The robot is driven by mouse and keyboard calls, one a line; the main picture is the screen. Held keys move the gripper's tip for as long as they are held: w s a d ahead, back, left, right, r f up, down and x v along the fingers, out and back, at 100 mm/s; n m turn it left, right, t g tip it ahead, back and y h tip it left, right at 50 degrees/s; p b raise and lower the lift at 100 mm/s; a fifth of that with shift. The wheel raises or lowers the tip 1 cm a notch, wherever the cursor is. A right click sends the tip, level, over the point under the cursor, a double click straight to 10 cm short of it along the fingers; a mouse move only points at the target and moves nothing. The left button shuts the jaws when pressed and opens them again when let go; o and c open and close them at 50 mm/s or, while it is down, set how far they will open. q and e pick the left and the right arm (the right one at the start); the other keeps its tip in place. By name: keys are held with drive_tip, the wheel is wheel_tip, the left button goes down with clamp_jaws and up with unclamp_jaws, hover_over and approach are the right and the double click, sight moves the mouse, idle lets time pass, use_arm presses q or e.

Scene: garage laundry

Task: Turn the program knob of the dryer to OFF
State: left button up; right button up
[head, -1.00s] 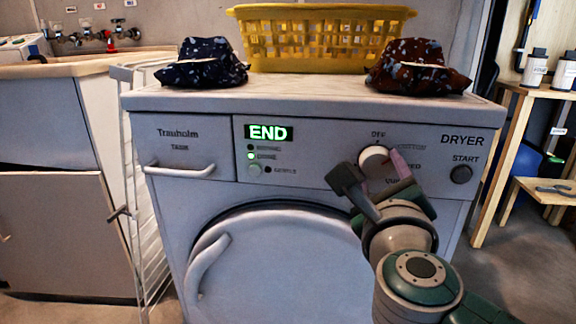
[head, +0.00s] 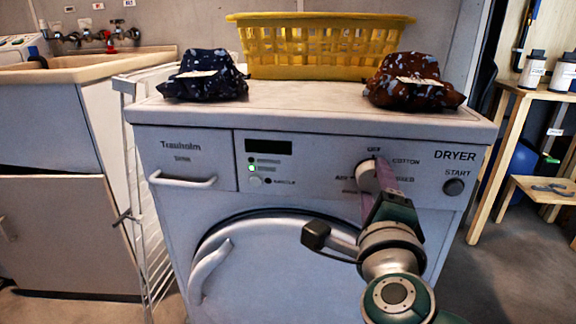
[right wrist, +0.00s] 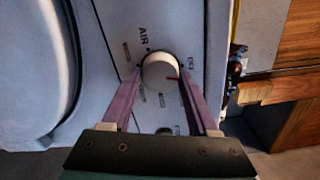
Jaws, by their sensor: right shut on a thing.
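The dryer (head: 300,190) stands in front of me, its display (head: 268,147) dark and one green light lit. The round white program knob (head: 367,176) is at the right of its panel, with the OFF label (head: 374,150) just above it. My right gripper (head: 378,178) is shut on the knob. In the right wrist view, the fingers (right wrist: 161,74) flank the knob (right wrist: 158,71). The knob's red mark points right and slightly down there, roughly toward the panel's top edge; the small label there is hard to read. My left gripper is not in view.
A yellow basket (head: 320,47), a dark blue patterned cloth item (head: 203,76) and a brown patterned one (head: 414,84) sit on the dryer. The START button (head: 453,187) is right of the knob. A white rack (head: 140,190) stands left, a wooden shelf (head: 500,150) right.

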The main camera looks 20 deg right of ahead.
drive_tip(key=shift+r+n+p, duration=0.1)
drive_tip(key=shift+n+p, duration=0.4)
drive_tip(key=shift+n, duration=0.9)
drive_tip(key=o, duration=1.4)
drive_tip(key=shift+c, duration=0.2)
drive_tip(key=shift+a, duration=0.1)
drive_tip(key=shift+s+a, duration=0.15)
drive_tip(key=shift+s, duration=0.2)
drive_tip(key=p+v, duration=0.2)
drive_tip(key=v, duration=0.7)
